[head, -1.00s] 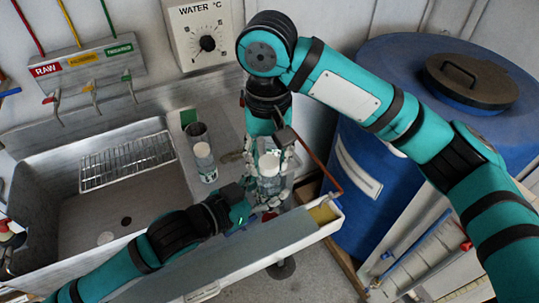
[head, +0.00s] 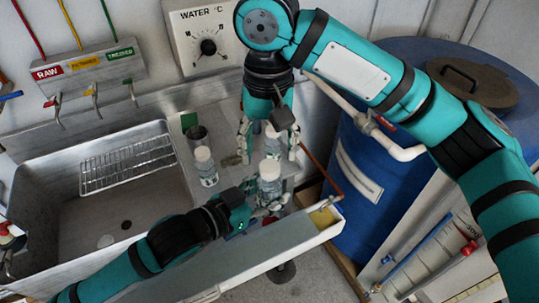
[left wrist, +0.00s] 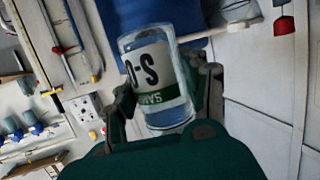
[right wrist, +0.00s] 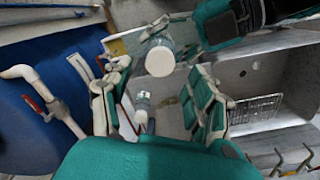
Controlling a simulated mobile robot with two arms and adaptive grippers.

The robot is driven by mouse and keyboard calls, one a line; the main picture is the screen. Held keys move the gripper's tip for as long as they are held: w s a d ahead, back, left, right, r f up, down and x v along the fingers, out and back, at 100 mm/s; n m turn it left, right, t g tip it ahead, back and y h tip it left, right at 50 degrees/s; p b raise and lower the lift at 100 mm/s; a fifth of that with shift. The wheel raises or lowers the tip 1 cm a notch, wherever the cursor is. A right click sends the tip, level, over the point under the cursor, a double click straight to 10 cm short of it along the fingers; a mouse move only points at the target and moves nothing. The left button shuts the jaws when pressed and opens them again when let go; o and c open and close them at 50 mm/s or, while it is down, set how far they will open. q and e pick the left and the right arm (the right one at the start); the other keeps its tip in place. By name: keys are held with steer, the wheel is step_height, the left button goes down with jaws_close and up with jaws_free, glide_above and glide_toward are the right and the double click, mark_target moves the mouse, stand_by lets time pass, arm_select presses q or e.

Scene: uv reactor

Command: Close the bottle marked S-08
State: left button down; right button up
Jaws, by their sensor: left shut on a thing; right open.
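My left gripper (head: 268,204) is shut on a clear bottle (head: 270,187) near the counter's front. In the left wrist view the bottle (left wrist: 157,85) has a green-and-white label reading "S-0", the last digit hidden. A white cap (head: 269,168) sits on top of it. In the right wrist view the cap is a round white disc (right wrist: 160,61); I cannot tell how tight it is. My right gripper (head: 268,152) is open and empty, pointing down just behind and above the held bottle. Its spread fingers also show in the right wrist view.
Another white-capped bottle (head: 272,141) stands behind, partly hidden by my right gripper. A blue barrel (head: 365,165) is at the right, a trough (head: 215,268) in front.

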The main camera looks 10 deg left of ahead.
steer(key=shift+r, duration=0.25)
steer(key=n, duration=0.3)
steer(key=shift+r+n, duration=0.3)
steer(key=n, duration=0.3)
steer(key=r+n, duration=0.1)
steer(key=n, duration=0.2)
steer(key=shift+r, duration=0.1)
steer(key=n, duration=0.4)
steer(key=shift+r, duration=0.35)
steer(key=n, duration=0.3)
steer(key=r+n, duration=0.1)
steer(key=n, duration=0.2)
steer(key=shift+f, duration=0.15)
